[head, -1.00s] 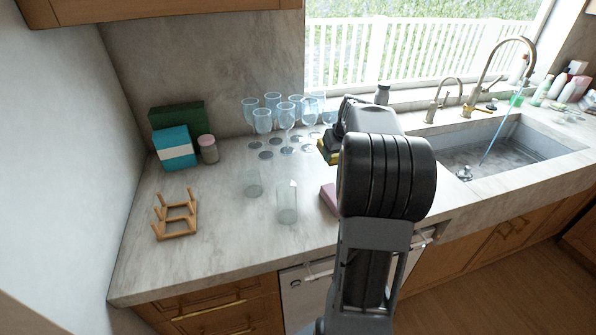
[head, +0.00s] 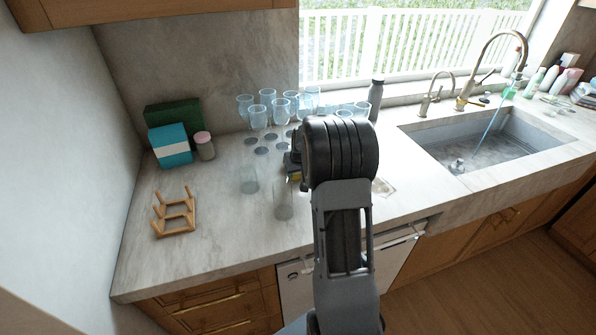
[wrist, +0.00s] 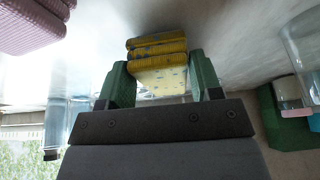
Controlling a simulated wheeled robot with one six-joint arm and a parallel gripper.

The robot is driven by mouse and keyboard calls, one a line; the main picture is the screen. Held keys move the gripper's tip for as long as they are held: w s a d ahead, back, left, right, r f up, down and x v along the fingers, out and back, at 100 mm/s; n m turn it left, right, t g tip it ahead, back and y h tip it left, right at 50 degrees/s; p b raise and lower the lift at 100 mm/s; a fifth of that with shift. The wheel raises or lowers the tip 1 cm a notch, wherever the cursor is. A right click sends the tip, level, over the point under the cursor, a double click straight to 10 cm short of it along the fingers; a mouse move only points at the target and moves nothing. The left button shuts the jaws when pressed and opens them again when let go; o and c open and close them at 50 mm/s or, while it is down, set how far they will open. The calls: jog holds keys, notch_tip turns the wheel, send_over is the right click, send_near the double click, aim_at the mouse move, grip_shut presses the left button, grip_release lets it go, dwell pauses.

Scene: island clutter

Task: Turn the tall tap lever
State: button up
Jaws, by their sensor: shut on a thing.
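The tall tap (head: 502,37) stands behind the sink at the far right of the head view, with its brass-coloured arched spout. Its small lever (head: 487,75) shows beside the base. My gripper (wrist: 161,78) is far to the left of the tap, over the counter. In the wrist view its green fingers are shut on a yellow folded stack (wrist: 157,49), which looks like cloth or sponge. In the head view my arm hides most of the gripper, and only a bit of yellow shows.
A shorter tap (head: 428,101) stands left of the tall one. The sink (head: 440,140) holds a thin blue rod. Several stemmed glasses (head: 258,118), a dark bottle (head: 376,98) and a wooden rack (head: 175,214) stand on the counter. A pink folded stack (wrist: 28,22) shows in the wrist view.

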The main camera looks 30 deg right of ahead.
jog(key=shift+f, duration=0.35)
jog(key=o, duration=0.9)
jog(key=shift+f, duration=0.1)
